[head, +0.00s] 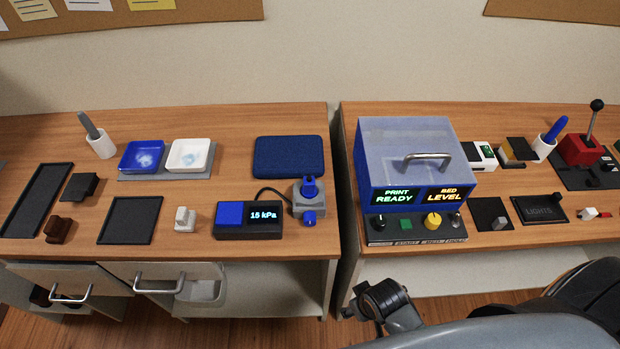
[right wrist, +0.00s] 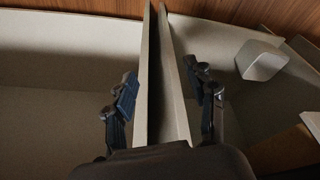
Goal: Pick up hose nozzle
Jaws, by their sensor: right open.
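The hose nozzle appears to be the blue piece (head: 310,188) standing in a grey holder (head: 316,205) near the right edge of the left desk. A dark hose runs from the holder to a black box (head: 248,220) with a blue pad and a "15 kPa" display. My right gripper (right wrist: 166,95) is open and empty in the right wrist view, its fingers on either side of two pale desk side panels. In the head view my right gripper (head: 364,308) is low in front of the desks, below and right of the nozzle. My left gripper is not in view.
A narrow gap separates the left desk (head: 120,250) from the right desk (head: 480,246). A blue printer box (head: 412,160) with a metal handle stands just across the gap. A blue pad (head: 289,157) lies behind the nozzle. Drawer handles (head: 160,284) stick out in front.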

